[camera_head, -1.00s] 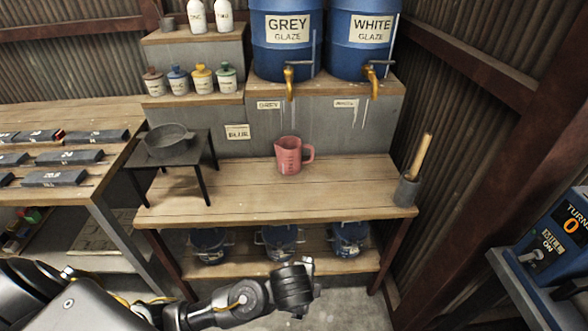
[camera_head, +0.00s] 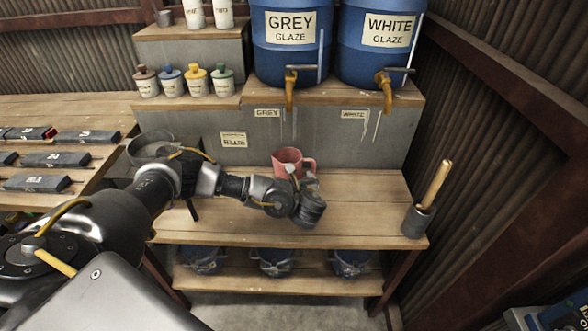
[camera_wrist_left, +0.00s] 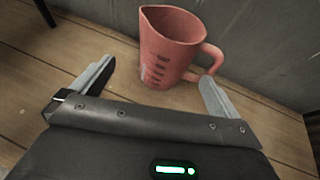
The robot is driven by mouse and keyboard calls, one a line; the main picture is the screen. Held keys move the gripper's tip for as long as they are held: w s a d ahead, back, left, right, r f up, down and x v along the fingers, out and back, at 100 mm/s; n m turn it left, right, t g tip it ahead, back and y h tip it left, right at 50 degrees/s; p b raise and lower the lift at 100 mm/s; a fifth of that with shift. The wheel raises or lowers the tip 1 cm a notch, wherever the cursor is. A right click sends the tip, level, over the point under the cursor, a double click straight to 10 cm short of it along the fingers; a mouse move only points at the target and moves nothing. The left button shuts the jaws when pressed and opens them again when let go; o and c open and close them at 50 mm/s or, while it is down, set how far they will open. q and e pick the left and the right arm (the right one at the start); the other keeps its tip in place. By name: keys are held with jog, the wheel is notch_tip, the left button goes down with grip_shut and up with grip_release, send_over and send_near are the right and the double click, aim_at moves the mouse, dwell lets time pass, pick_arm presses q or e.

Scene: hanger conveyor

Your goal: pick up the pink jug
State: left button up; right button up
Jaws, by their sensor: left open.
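The pink jug (camera_head: 288,160) stands upright on the wooden bench, its handle to the right. In the head view my left arm's wrist hides its lower part. In the left wrist view the whole jug (camera_wrist_left: 170,48) shows, with dark measuring marks on its side and its spout to the upper left. My left gripper (camera_wrist_left: 158,80) is open, with one finger to the left of the jug and the other to the right near the handle. The jug stands just beyond and between the fingertips, not gripped. In the head view the left gripper's fingers are hard to make out. My right gripper is not in view.
The wooden bench (camera_head: 370,195) is clear to the right of the jug, up to a grey pot (camera_head: 417,220) with a wooden stick. Blue glaze barrels (camera_head: 290,55) with brass taps stand on the step behind. A dark bowl (camera_head: 150,146) is behind my arm at left.

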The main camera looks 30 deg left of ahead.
pick_arm(q)
jog(key=x, duration=0.3)
jog(key=shift+w+d+f, duration=0.1)
jog(key=shift+w+d, duration=0.1)
jog(key=shift+w, duration=0.05)
jog(key=shift+w+a+f, duration=0.3)
jog(key=shift+w+f, duration=0.15)
jog(key=shift+w, duration=0.2)
jog(key=shift+a, duration=0.25)
jog(key=shift+a+r, duration=0.1)
jog(key=x, duration=0.4)
jog(key=shift+w+p, duration=0.35)
jog(key=shift+p, duration=0.05)
jog(key=shift+w+a+f, duration=0.1)
jog(key=shift+w+f, duration=0.05)
jog(key=shift+f, duration=0.1)
jog(key=c, duration=0.5)
jog(key=shift+w, duration=0.1)
jog(key=c, duration=1)
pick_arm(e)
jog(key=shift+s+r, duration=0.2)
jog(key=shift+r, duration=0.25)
